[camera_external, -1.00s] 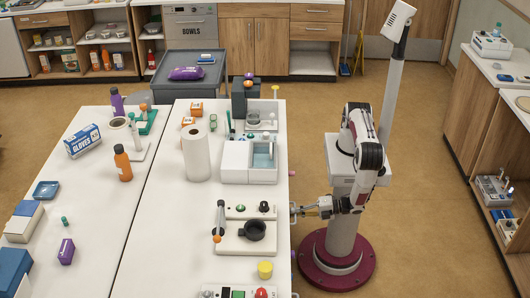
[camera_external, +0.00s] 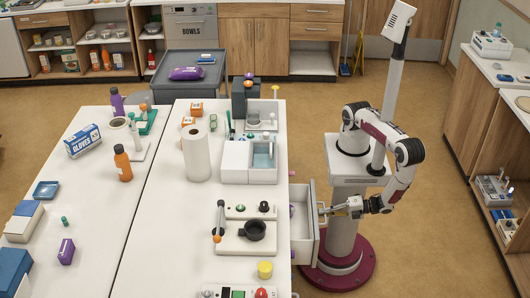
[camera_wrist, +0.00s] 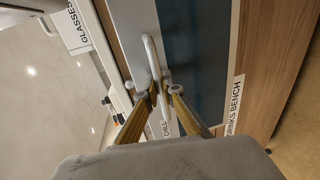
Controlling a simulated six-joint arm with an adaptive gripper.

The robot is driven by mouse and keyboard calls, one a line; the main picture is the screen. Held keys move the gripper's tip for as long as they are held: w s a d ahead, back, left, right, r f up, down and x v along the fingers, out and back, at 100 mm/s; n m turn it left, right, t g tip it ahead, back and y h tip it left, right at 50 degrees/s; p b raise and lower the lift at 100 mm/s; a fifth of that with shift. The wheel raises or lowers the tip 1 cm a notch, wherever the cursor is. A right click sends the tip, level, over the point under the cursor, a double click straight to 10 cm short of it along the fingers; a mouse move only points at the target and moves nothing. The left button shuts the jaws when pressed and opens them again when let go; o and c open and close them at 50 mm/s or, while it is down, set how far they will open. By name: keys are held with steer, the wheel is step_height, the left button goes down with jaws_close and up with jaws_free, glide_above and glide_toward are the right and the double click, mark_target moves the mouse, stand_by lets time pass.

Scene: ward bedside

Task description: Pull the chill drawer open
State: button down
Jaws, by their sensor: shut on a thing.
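The chill drawer (camera_external: 305,240) stands pulled out from the right side of the white bench, with its open inside showing from above. My gripper (camera_external: 326,209) is at the drawer front, to the right of the bench. In the wrist view my gripper's fingers (camera_wrist: 158,88) are closed around the lower part of the handle. Something purple lies inside the drawer, partly hidden by the bench edge.
The bench top (camera_external: 160,240) holds a paper towel roll (camera_external: 196,154), a white two-part unit (camera_external: 250,160) and a device with a black cup (camera_external: 254,230). The floor (camera_external: 430,235) to the right of my base is clear.

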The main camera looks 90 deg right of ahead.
steer(key=shift+f+v, duration=0.2)
steer(key=shift+v, duration=0.75)
steer(key=shift+f+v, duration=0.2)
steer(key=shift+v, duration=0.75)
steer(key=shift+f+v, duration=0.2)
steer(key=shift+v, duration=0.75)
steer(key=shift+s, duration=0.1)
steer(key=c, duration=2.2)
jaws_free()
steer(key=shift+s, duration=0.1)
steer(key=shift+v, duration=5.95)
